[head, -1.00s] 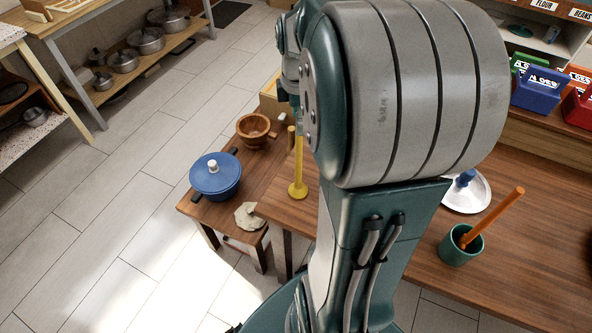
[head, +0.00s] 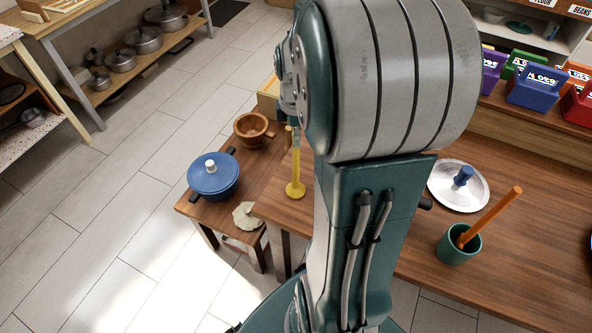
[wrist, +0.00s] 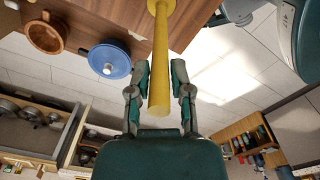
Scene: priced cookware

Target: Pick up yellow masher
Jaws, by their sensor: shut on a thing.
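The yellow masher (head: 296,188) stands upright with its round base down at the left end of the wooden table, left of my arm in the head view. In the wrist view its long yellow handle (wrist: 161,55) runs between the two fingers of my gripper (wrist: 160,72), with the handle's end toward the palm. My gripper is shut on the handle. In the head view my arm hides much of the gripper. I cannot tell whether the masher's base touches the table.
A blue lidded pot (head: 213,178) and a brown wooden bowl (head: 252,130) stand on a lower table to the left. A green cup (head: 458,247) with an orange-handled tool and a silver lid (head: 445,190) are to the right. Coloured boxes (head: 535,88) stand behind.

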